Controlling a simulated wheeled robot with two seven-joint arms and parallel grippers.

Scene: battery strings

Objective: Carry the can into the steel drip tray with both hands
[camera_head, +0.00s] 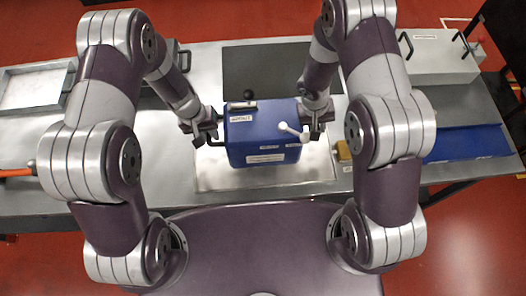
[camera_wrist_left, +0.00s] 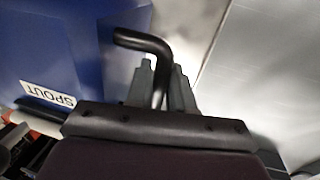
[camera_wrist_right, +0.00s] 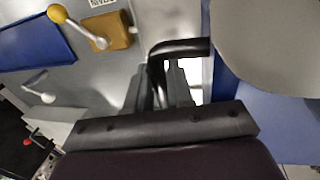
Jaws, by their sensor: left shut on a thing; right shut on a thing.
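The blue can (camera_head: 262,145) stands in the middle of the head view, upright, with a white lever on its front and labels on its faces. My left gripper (camera_head: 208,136) is shut on the can's left handle; the black bar (camera_wrist_left: 145,42) passes between its fingers (camera_wrist_left: 163,88) in the left wrist view, beside a "SPOUT" label. My right gripper (camera_head: 317,126) is shut on the right handle, a dark bar (camera_wrist_right: 180,48) in the right wrist view. The shallow steel tray (camera_head: 32,90) at far left looks empty. I cannot tell whether the can's base touches the bench.
A dark mat (camera_head: 265,68) lies behind the can. A yellow block (camera_head: 343,151) sits just right of it, with a knobbed lever (camera_wrist_right: 80,28) in the right wrist view. A grey box (camera_head: 440,58) and a blue panel (camera_head: 467,143) are at right. An orange-handled tool (camera_head: 17,172) lies at left.

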